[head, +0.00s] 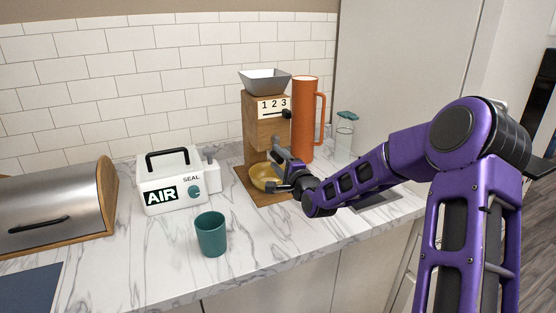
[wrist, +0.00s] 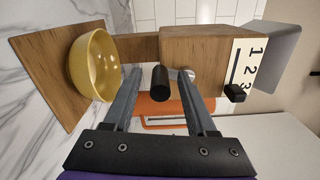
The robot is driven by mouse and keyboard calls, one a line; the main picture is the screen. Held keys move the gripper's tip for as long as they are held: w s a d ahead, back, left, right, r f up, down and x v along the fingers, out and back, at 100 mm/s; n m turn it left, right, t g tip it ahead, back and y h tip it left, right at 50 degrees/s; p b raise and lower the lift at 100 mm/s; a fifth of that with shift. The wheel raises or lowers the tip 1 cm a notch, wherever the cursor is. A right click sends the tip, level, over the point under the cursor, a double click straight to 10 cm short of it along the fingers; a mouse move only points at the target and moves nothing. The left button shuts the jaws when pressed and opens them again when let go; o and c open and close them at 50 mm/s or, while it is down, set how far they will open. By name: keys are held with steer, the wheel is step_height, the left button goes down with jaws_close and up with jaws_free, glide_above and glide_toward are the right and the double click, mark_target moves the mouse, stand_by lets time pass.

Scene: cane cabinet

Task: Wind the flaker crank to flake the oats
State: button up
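The wooden flaker (head: 266,130) stands on the counter against the tiled wall, with a grey hopper (head: 264,80) on top. A yellow bowl (head: 264,178) sits on its base; it also shows in the wrist view (wrist: 96,66). The crank's black handle (wrist: 160,82) shows in the wrist view, with a small silver part (wrist: 187,74) beside it. My gripper (head: 275,170) is in front of the flaker. Its fingers (wrist: 160,76) are open on both sides of the handle, with visible gaps. In the head view my gripper largely hides the crank. Oats are not visible.
A black selector lever (head: 286,114) sits beside the 1 2 3 plate. An orange pitcher (head: 304,120) and a glass jar (head: 344,135) stand to the right.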

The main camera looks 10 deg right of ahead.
steer(key=v, duration=1.7)
steer(key=shift+s+p, duration=0.2)
steer(key=shift+p, duration=0.15)
